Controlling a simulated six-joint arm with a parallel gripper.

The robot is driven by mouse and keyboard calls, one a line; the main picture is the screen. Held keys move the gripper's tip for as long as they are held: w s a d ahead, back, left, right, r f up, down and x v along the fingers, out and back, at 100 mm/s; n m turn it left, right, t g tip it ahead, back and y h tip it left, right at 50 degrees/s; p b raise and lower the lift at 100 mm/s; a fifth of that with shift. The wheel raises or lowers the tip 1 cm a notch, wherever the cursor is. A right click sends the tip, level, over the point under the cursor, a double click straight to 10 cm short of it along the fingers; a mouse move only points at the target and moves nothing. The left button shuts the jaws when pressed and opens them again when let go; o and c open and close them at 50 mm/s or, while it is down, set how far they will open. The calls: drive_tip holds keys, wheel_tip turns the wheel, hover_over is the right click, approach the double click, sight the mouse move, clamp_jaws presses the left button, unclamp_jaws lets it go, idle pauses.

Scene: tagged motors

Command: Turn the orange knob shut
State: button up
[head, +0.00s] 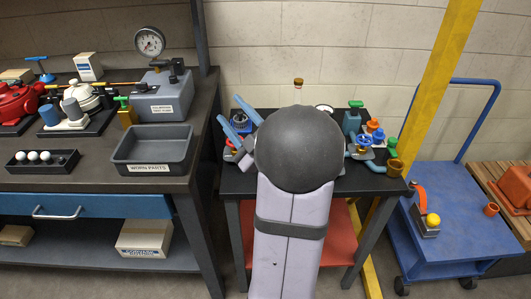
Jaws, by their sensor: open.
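An orange knob (373,125) stands among small valves on the right part of the dark small table (362,184). A second orange piece is right by it, so its exact outline is hard to tell. My gripper (229,107) shows as two light blue fingers, spread apart, at the left side of this table. It is well to the left of the orange knob and not touching it. My arm's round grey joint hides the middle of the table and much of the gripper.
A green-topped valve (355,105) and a blue handwheel (362,141) crowd the orange knob. A yellow post (430,85) rises at the right, by a blue cart (447,222). A workbench with a grey bin (152,150) is at the left.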

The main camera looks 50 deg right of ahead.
drive_tip(key=s+d+f+m+g+h, duration=0.1)
drive_tip(key=s+d+f+m, duration=0.1)
drive_tip(key=f+m, duration=0.2)
drive_tip(key=s+d+f+m+g+h+p, duration=0.1)
drive_tip(key=s+d+f+m+g+h, duration=0.1)
drive_tip(key=f+m, duration=0.3)
drive_tip(key=s+d+f+m+g+h, duration=0.1)
drive_tip(key=s+f+m, duration=0.3)
drive_tip(key=f, duration=0.5)
drive_tip(key=shift+s+d+g+h, duration=0.1)
drive_tip(key=shift+d+g+h, duration=0.2)
drive_tip(key=shift+d+h, duration=0.15)
drive_tip(key=shift+p+x, duration=1.1)
drive_tip(key=shift+x, duration=2.5)
drive_tip(key=c, duration=1.1)
drive_tip(key=shift+o, duration=0.2)
